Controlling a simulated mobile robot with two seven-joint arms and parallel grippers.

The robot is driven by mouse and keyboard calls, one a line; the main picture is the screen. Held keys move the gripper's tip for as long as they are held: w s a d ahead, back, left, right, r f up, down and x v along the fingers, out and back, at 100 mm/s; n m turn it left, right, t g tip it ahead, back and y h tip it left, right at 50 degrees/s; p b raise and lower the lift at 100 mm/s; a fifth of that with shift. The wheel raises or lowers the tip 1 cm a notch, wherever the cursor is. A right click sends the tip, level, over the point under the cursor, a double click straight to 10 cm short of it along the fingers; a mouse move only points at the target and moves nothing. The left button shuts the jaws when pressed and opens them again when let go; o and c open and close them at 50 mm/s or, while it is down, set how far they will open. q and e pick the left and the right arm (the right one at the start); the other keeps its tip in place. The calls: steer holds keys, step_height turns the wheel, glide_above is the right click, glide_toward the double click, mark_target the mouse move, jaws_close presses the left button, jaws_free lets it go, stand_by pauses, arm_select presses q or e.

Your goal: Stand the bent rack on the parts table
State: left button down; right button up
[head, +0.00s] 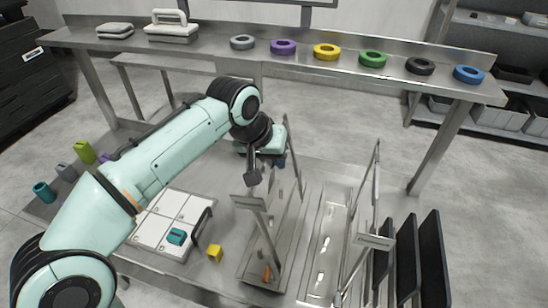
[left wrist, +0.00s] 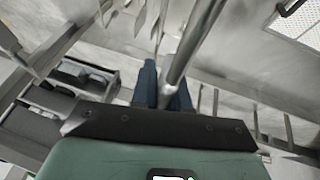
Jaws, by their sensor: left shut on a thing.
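My left gripper (head: 281,163) is shut on a grey metal rod of a rack, at the far end of the left rack (head: 262,262). In the left wrist view the blue fingers (left wrist: 163,88) close on the rod (left wrist: 190,45), which slants up to the right. The left rack is a long metal frame with a tilted label plate (head: 248,203) at its near side. A second rack (head: 322,252) with its own label plate (head: 375,242) stands to the right. I cannot tell for certain which one is bent. My right gripper is not in view.
A white sectioned tray (head: 176,216) with a teal block (head: 177,237) is left of the racks, near a yellow block (head: 214,253). Black upright panels (head: 408,258) are at right. A steel shelf (head: 300,62) behind holds several coloured rings.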

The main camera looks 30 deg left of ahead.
arm_select(q)
steer(key=shift+r, duration=0.1)
stand_by(0.3)
steer(key=shift+f+b, duration=0.8)
steer(key=shift+f, duration=0.55)
steer(key=c, duration=1.1)
jaws_free()
steer(key=shift+o, duration=0.2)
steer(key=shift+s+f, duration=0.1)
steer(key=shift+f, duration=0.2)
steer(key=p+v, duration=0.2)
steer(key=v, duration=1.1)
steer(key=shift+s+r+p, duration=0.15)
steer(key=shift+r+p, duration=0.2)
steer(key=shift+p, duration=0.05)
